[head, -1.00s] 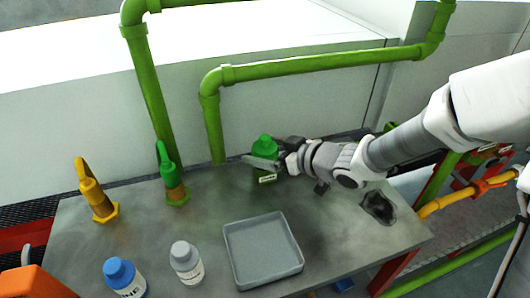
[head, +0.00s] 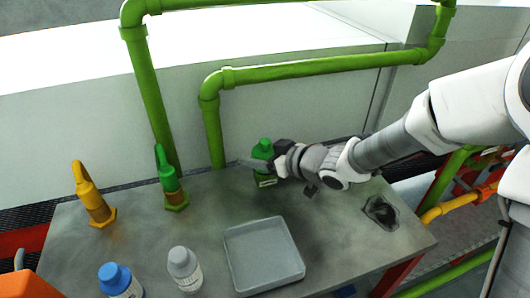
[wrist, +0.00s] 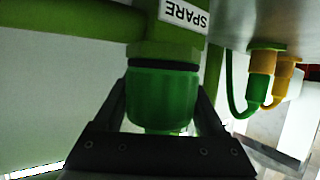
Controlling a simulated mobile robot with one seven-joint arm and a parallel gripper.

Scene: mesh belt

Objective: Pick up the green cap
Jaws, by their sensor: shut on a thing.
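The green cap (head: 263,148) stands upright at the back middle of the grey table. In the wrist view the cap (wrist: 162,95) is between both fingers of my gripper (wrist: 163,112), which is shut on it. A dark ring shows between the cap and a green base (wrist: 165,50) with a white "SPARE" label. I cannot tell whether the cap and base are joined. In the head view my gripper (head: 262,162) reaches the cap from the right, and part of the base is hidden.
A green fitting (head: 171,185) and a yellow one (head: 93,200) stand left on the table (head: 330,250). A grey tray (head: 262,275), a white bottle (head: 185,270) and a blue-capped bottle (head: 118,280) are in front.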

